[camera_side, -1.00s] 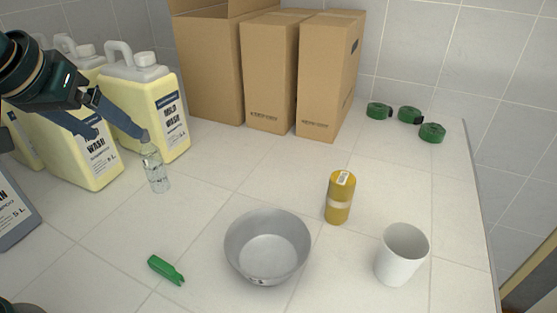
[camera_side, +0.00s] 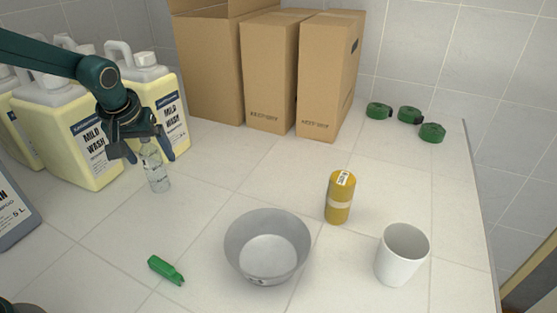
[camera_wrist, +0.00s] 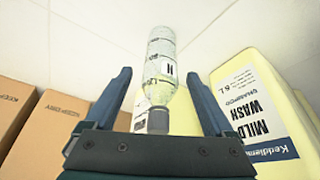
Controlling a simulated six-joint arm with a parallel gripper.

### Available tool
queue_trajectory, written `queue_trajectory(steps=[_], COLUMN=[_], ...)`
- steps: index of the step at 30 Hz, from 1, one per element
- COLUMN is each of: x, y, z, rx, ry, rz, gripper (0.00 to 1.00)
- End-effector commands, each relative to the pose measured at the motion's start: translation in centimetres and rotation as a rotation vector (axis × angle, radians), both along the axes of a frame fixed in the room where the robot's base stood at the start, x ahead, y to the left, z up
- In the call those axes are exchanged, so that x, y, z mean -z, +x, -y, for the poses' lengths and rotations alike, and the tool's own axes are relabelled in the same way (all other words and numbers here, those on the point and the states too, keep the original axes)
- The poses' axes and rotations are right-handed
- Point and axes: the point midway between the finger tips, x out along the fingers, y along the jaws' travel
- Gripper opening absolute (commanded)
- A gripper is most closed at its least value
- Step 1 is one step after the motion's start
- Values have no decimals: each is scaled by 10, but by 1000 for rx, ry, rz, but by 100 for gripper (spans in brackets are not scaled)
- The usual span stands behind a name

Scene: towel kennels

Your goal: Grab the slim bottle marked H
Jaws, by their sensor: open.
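The slim clear bottle (camera_side: 157,170) stands upright on the tiled counter, in front of the yellow jugs. In the wrist view the bottle (camera_wrist: 161,70) shows a label with an H and a dark grey cap, and it lies between my two fingers. My gripper (camera_side: 148,158) is open over the bottle's upper part, with one finger to each side in the side view. In the wrist view my gripper (camera_wrist: 164,88) has its fingers spread well apart, with a gap on both sides of the bottle. I cannot tell whether a finger touches it.
Several yellow Mild Wash jugs (camera_side: 72,135) stand close behind and left of the bottle. Cardboard boxes (camera_side: 268,75) stand at the back.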

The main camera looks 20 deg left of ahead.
Motion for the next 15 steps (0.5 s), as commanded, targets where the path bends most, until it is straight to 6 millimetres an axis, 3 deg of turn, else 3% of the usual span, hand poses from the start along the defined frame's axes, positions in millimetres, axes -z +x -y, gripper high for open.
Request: queue_trajectory(steps=[4,12,14,15], x=[10,11,11,11], y=[3,4,4,4], z=[-2,-3,-2,-2], rx=[0,1,1,1], ry=[1,1,0,0], rz=[0,1,1,1], gripper=[88,88,69,53])
